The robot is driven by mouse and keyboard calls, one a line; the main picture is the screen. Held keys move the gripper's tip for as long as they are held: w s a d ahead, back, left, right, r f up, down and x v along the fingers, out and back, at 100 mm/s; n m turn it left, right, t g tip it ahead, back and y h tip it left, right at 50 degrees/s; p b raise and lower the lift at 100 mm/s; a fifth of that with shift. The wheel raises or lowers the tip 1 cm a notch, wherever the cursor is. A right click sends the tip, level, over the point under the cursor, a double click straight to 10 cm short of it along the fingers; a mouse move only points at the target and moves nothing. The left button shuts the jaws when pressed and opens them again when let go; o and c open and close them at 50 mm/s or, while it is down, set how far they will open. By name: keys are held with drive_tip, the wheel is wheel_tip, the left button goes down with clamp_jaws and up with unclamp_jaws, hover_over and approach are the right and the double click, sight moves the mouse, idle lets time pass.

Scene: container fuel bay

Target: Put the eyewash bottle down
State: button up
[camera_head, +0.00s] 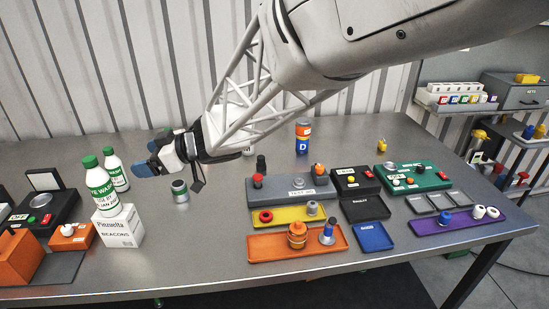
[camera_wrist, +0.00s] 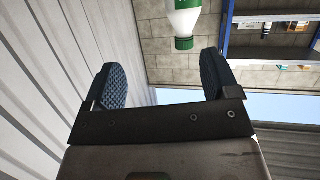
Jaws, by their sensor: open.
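One white eyewash bottle (camera_head: 101,187) with a green cap and green label stands upright on a white box (camera_head: 119,231) at the left. A second, similar bottle (camera_head: 117,171) stands upright just behind it, its lower part partly hidden by the front bottle. My gripper (camera_head: 148,158) is to the right of the bottles, pointing left, apart from both. Its blue-padded fingers are open, with nothing between them in the wrist view (camera_wrist: 161,80). In that view one bottle with a green cap (camera_wrist: 184,20) appears upside down beyond the fingertips; I cannot tell which one.
An orange box (camera_head: 20,258) and dark button panel are at the left. Trays, a grey control panel (camera_head: 290,188) and a green panel (camera_head: 412,178) fill the right. Bare tabletop (camera_head: 195,245) lies between.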

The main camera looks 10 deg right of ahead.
drive_tip(key=w+d+r+m+t+h, duration=0.35)
drive_tip(key=d+t, duration=0.25)
drive_tip(key=d, duration=0.2)
drive_tip(key=s+d+m+t+h, duration=0.1)
drive_tip(key=s+d+m+h, duration=0.3)
drive_tip(key=d, duration=0.7)
drive_tip(key=s+d+m+t+h, duration=0.1)
drive_tip(key=d+m+h, duration=0.35)
drive_tip(key=d, duration=0.55)
drive_tip(key=s+d+f+m+g+h, duration=0.1)
drive_tip(key=s+d+f+m+g, duration=0.1)
drive_tip(key=s, duration=1)
drive_tip(key=s+d+f+m+g+h, duration=0.1)
drive_tip(key=s+d+f+g, duration=0.3)
drive_tip(key=s, duration=0.8)
drive_tip(key=d+m+g, duration=0.1)
drive_tip(key=d+g, duration=0.1)
drive_tip(key=d, duration=0.1)
drive_tip(key=shift+s, duration=0.15)
